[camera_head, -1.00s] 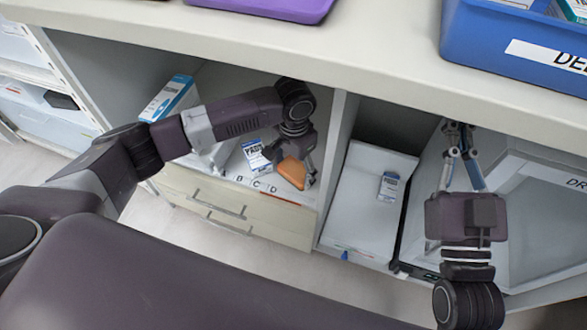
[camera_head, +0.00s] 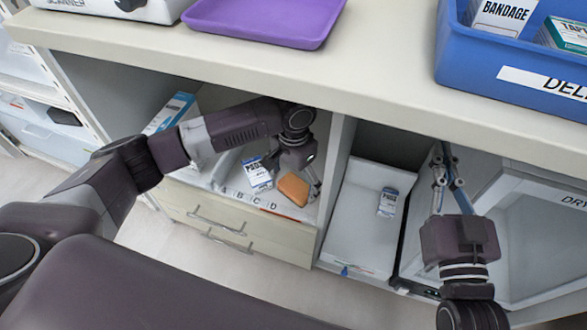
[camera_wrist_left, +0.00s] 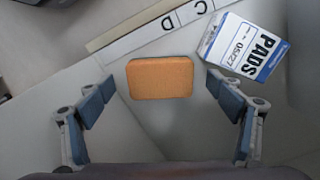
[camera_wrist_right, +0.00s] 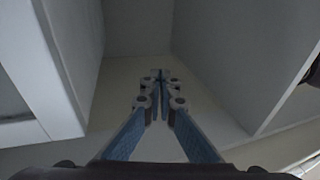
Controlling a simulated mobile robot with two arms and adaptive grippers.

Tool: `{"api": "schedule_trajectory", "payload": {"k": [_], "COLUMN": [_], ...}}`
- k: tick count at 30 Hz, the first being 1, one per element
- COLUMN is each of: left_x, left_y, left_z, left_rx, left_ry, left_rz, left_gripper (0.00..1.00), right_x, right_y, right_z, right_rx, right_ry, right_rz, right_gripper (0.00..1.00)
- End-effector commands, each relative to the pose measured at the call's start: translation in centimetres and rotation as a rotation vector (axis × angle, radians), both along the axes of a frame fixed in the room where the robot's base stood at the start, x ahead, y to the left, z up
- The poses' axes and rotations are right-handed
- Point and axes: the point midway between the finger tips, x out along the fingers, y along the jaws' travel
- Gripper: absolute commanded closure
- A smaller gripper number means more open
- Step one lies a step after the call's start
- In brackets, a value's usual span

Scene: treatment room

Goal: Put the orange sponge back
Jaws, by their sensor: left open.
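The orange sponge (camera_head: 293,189) lies on the shelf of the open left compartment, close to the letter D of the label strip (camera_head: 250,200). In the left wrist view the sponge (camera_wrist_left: 160,78) lies flat between the spread blue fingertips, with a gap on each side. My left gripper (camera_head: 305,175) is open, just above and around the sponge without gripping it. My right gripper (camera_head: 446,165) points into the right compartment, away from the sponge. In the right wrist view its fingers (camera_wrist_right: 159,82) come together at the tips with nothing between them.
A PADS box (camera_head: 257,173) stands beside the sponge, near one left finger. A blue-and-white box (camera_head: 172,112) is further left. A divider (camera_head: 335,165) separates a white bin (camera_head: 360,215) on the right. The counter edge (camera_head: 300,90) overhangs the left arm.

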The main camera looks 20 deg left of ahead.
Motion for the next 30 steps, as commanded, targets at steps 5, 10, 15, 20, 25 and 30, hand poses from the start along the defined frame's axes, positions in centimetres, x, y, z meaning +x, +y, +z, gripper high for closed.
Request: {"api": "schedule_trajectory", "payload": {"k": [5, 10, 15, 20, 25, 30], "left_x": [0.0, 0.0, 0.0, 0.0, 0.0, 0.0], "left_y": [0.0, 0.0, -0.1, -0.1, -0.1, -0.1], "left_z": [2.1, 3.6, 4.6, 4.9, 4.9, 4.9], "left_rx": [-0.001, 0.0, -0.001, -0.001, -0.001, -0.001], "left_ry": [0.0, -0.001, 0.0, 0.0, 0.0, 0.0], "left_rz": [0.0, 0.0, 0.0, 0.0, 0.0, 0.0], "left_gripper": [0.15, 0.15, 0.15, 0.15, 0.15, 0.15], "right_x": [-0.1, -0.8, -1.6, -2.0, -2.1, -2.1], "right_y": [-0.6, -1.2, -1.7, -1.9, -2.0, -2.0], "right_z": [-3.8, -7.2, -9.5, -10.5, -10.7, -10.6], "right_rx": [-0.046, -0.084, -0.109, -0.12, -0.121, -0.121], "right_ry": [0.177, 0.328, 0.429, 0.473, 0.479, 0.478], "right_rz": [-0.012, -0.022, -0.028, -0.03, -0.031, -0.031], "right_gripper": [1.0, 1.0, 1.0, 1.0, 1.0, 1.0]}}
